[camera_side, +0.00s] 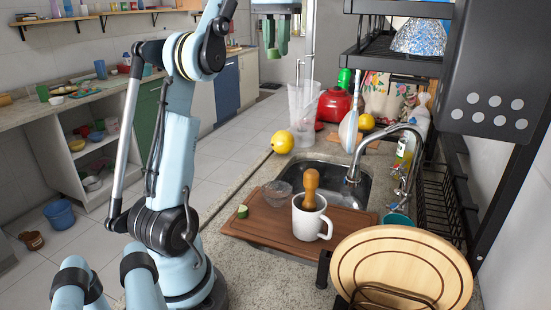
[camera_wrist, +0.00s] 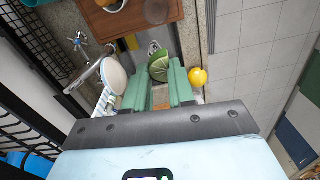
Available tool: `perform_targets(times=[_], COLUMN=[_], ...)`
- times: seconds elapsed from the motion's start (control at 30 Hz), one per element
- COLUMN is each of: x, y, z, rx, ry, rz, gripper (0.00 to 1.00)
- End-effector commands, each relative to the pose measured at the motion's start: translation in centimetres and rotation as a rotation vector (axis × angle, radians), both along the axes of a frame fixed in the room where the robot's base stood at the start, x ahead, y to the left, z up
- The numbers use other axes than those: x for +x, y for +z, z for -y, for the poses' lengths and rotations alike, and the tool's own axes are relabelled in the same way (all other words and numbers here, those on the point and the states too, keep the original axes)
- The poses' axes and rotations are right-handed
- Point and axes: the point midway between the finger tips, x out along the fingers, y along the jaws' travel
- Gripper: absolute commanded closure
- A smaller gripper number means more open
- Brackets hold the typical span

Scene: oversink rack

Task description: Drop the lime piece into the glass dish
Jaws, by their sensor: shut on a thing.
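My gripper (camera_side: 277,48) is high up at the top of the side view, above and behind the sink, well away from the board. In the wrist view its two green fingers (camera_wrist: 160,72) are shut on a lime piece (camera_wrist: 159,68), whose pale green cut face shows at the fingertips. The held piece is not clear in the side view. The glass dish (camera_side: 276,193) is clear and small and sits on the brown cutting board (camera_side: 262,223); it also shows at the top of the wrist view (camera_wrist: 156,10). Another small lime piece (camera_side: 242,211) lies at the board's left edge.
A white mug (camera_side: 309,220) with a wooden pestle (camera_side: 311,183) stands right of the dish. A lemon (camera_side: 282,142), clear jug (camera_side: 304,105) and red pot (camera_side: 333,106) stand behind. The faucet (camera_side: 398,135) and black rack (camera_side: 388,58) are at right.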

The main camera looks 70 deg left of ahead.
Motion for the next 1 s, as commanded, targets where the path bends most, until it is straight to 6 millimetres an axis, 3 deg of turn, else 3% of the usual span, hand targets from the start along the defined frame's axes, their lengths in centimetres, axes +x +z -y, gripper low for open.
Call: perform_targets(times=[0.27,0.47,0.7,1.0], x=[0.1,1.3,3.3,4.1], y=[-0.1,-1.7,-6.5,-14.0], z=[0.0,-0.7,-1.6,-1.2], rx=[0.0,0.0,0.0,0.0], ry=[0.001,0.0,0.0,0.0], rz=[0.0,0.0,0.0,0.0], gripper=[1.0,1.0,1.0,1.0])
